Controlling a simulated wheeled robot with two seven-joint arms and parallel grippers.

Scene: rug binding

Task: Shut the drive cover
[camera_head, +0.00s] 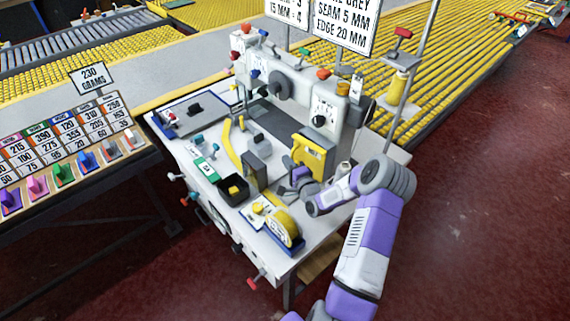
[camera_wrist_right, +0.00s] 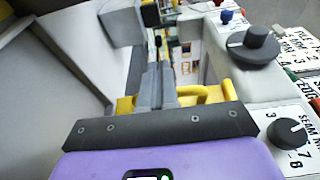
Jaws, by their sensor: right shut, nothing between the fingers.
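A yellow panel (camera_head: 308,155), which looks like the drive cover, is at the near right end of the white sewing machine (camera_head: 275,85). I cannot tell how far it stands open. My right gripper (camera_head: 293,184) is just below and in front of it, low over the table, shut and empty. In the right wrist view, the shut fingers (camera_wrist_right: 158,82) point away from me, and a yellow bar-like handle (camera_wrist_right: 207,94) shows close to their right. I cannot tell whether they touch. My left gripper is not in view.
On the white table (camera_head: 190,155) stand a grey upright block (camera_head: 257,163), a black bin (camera_head: 233,189) and a yellow tape roll (camera_head: 284,227) in a blue holder. A thread stand (camera_head: 410,90) rises at right. A swatch rack (camera_head: 75,165) is at left.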

